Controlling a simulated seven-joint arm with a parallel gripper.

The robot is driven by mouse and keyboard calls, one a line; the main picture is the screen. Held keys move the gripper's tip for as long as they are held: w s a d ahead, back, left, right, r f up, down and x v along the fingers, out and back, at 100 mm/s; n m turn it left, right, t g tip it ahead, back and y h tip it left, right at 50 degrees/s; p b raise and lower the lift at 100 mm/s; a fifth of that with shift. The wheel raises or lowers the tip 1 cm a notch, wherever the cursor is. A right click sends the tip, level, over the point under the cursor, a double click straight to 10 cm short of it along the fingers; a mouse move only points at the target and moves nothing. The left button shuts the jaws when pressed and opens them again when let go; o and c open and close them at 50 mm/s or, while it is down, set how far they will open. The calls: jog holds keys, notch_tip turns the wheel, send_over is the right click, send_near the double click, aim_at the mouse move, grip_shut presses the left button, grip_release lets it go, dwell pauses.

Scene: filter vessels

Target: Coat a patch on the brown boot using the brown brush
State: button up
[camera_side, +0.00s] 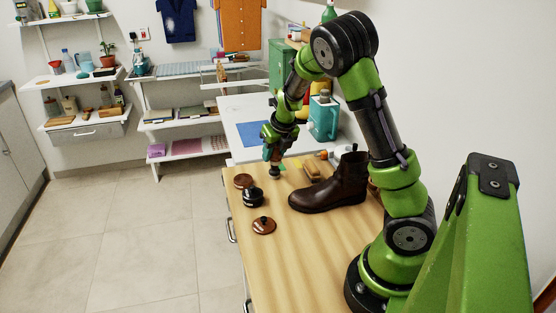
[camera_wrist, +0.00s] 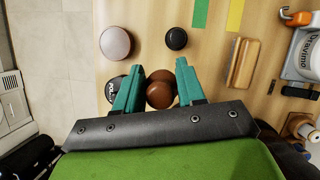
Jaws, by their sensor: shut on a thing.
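The brown boot (camera_side: 335,188) stands on the wooden bench in the side view, toe to the left. My gripper (camera_side: 274,160) points down to the left of and behind the boot, apart from it. In the wrist view, my gripper's teal fingers (camera_wrist: 157,85) are closed on a rounded brown thing (camera_wrist: 160,95), which appears to be the brown brush. Its lower end is hidden there. A black polish jar (camera_side: 252,196) stands to the left of the boot, and the left finger partly covers it in the wrist view (camera_wrist: 113,90).
A brown disc (camera_wrist: 116,42) and a black disc (camera_wrist: 177,40) lie beyond my gripper. A brown knobbed piece (camera_side: 264,226) lies at the front. The front bench is mostly clear.

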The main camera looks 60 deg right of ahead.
send_near(240, 175)
jog(key=shift+w+d+r, duration=0.35)
jog(key=shift+w+d, duration=0.4)
jog(key=shift+w+a, duration=0.25)
jog(key=shift+w, duration=0.05)
jog(key=shift+f, duration=2.8)
jog(key=shift+f, duration=0.6)
jog(key=shift+r, duration=0.1)
notch_tip(240, 175, up, 7)
